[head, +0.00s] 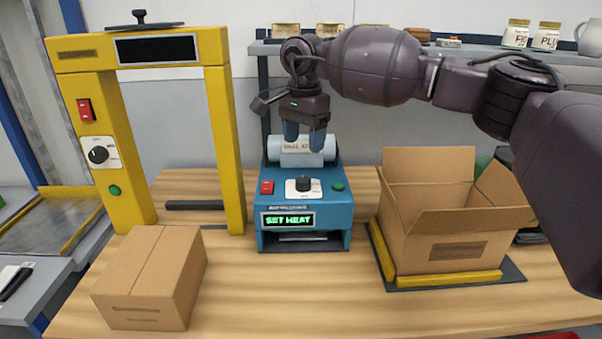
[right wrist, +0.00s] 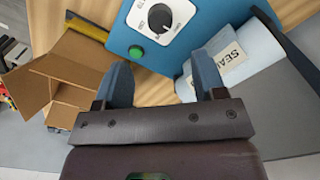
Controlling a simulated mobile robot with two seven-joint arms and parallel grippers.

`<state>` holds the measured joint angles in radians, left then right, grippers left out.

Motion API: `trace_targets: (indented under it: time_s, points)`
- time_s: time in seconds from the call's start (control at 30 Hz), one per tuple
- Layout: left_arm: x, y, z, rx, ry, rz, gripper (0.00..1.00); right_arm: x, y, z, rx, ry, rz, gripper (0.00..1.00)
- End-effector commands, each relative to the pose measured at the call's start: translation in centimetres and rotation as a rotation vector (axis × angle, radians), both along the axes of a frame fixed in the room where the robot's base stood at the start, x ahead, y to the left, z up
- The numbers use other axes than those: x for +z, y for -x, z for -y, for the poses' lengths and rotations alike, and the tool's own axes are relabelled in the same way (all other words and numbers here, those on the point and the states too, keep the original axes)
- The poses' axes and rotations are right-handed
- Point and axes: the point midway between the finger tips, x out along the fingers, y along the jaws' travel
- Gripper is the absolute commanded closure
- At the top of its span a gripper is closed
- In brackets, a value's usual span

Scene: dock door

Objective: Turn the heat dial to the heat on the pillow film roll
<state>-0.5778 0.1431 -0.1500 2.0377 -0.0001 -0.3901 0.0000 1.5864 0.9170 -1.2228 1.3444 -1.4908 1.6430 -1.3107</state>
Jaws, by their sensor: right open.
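The blue pillow machine (head: 305,208) stands mid-table, its display (head: 287,220) reading "SET HEAT". Its heat dial (head: 303,184) is a black knob on a white plate; it also shows in the right wrist view (right wrist: 160,17). The pale blue film roll (head: 322,147) lies across the back of the machine. Its label (right wrist: 231,60) shows "SEA" in the right wrist view; the rest is cut off or too small to read. My right gripper (head: 304,138) is open and empty, pointing down by the roll, behind the dial. My left gripper is out of view.
A yellow arch machine (head: 226,130) with its own dial (head: 98,152) stands left. A closed carton (head: 150,277) is front left. An open carton (head: 440,245) stands right on a yellow-edged mat. The blue machine has a red switch (head: 267,187) and green button (head: 338,186).

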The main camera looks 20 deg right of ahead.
Motion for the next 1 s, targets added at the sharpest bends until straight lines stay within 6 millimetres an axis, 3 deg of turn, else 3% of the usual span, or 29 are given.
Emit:
trace_targets:
  time_s: [0.13,0.5,0.7,1.0]
  points:
    - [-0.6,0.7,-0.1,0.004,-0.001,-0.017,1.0,-2.6,0.0,0.0,0.0,0.0,-0.004,0.36]
    - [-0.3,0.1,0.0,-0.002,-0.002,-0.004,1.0,-8.3,0.0,-0.1,0.001,-0.002,-0.003,0.36]
    - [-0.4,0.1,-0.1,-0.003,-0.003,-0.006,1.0,-9.4,0.0,-0.1,0.001,-0.004,-0.001,0.36]
    - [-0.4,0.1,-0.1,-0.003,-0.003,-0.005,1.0,-9.6,0.0,-0.1,0.0,-0.003,-0.001,0.36]
